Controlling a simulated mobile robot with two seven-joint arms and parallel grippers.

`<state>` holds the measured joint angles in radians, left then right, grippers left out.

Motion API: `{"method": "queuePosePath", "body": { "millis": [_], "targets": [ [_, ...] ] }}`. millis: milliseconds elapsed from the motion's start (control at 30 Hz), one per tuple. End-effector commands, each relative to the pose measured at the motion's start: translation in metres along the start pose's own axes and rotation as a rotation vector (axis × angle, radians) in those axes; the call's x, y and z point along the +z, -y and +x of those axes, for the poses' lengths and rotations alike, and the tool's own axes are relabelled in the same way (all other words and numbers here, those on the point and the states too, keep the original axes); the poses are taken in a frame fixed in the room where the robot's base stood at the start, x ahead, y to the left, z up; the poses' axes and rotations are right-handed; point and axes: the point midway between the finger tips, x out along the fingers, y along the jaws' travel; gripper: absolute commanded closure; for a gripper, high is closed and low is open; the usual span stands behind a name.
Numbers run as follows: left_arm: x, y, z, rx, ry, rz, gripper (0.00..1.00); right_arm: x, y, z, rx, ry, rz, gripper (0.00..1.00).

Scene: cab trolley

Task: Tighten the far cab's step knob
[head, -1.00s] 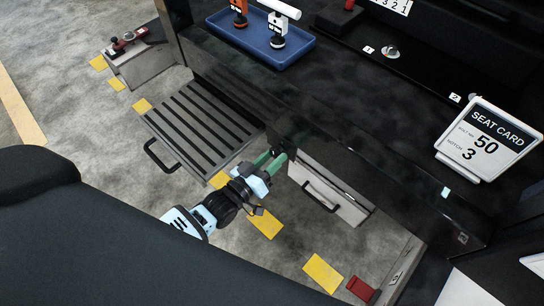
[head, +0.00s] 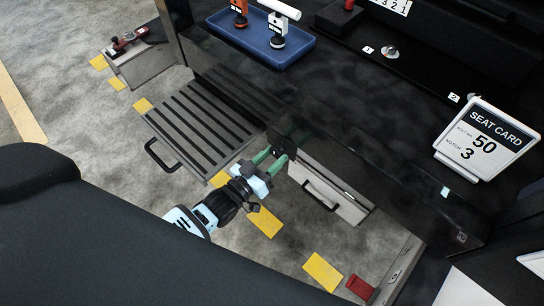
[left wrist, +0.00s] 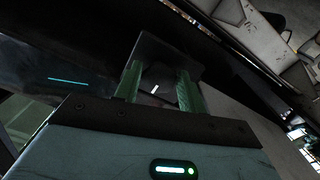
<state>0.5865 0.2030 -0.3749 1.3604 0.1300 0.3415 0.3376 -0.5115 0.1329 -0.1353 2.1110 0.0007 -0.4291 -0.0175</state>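My left gripper (head: 272,159) reaches in low beside the dark cab side, between the slatted step and a light step panel. Its two green fingers are apart, one on each side of a dark knob (head: 284,146). In the left wrist view the knob (left wrist: 157,84) fills most of the gap between the fingers and carries a small white mark. The fingers appear closed on it, though the contact is in shadow. The slatted step (head: 200,120), with a black handle, lies left of the gripper. My right gripper is not in view.
The light panel (head: 347,198) with a black handle stands just right of the gripper. A blue tray (head: 230,36) holds tools above. A seat card (head: 484,145) reading 50 and 3 stands at right. Yellow markings (head: 323,271) and a red block (head: 360,288) lie on the grey floor.

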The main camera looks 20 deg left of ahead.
Motion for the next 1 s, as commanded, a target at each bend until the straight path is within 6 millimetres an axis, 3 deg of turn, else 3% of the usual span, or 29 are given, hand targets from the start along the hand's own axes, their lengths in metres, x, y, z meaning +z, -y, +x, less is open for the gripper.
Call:
{"method": "queuePosePath", "body": {
  "millis": [133, 467, 800, 1000],
  "targets": [
    [0.0, 0.0, 0.0, 0.0, 0.0, -0.001, 0.43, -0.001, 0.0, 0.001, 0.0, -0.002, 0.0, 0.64],
    [0.0, 0.0, -0.004, 0.0, 0.0, -0.003, 0.43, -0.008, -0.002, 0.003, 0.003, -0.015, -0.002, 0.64],
    [-0.001, 0.0, -0.054, 0.0, 0.001, -0.002, 0.43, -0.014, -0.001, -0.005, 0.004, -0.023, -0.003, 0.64],
    [-0.001, 0.0, -0.074, 0.0, -0.001, -0.003, 0.43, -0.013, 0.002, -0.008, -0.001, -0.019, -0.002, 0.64]
  ]
}}
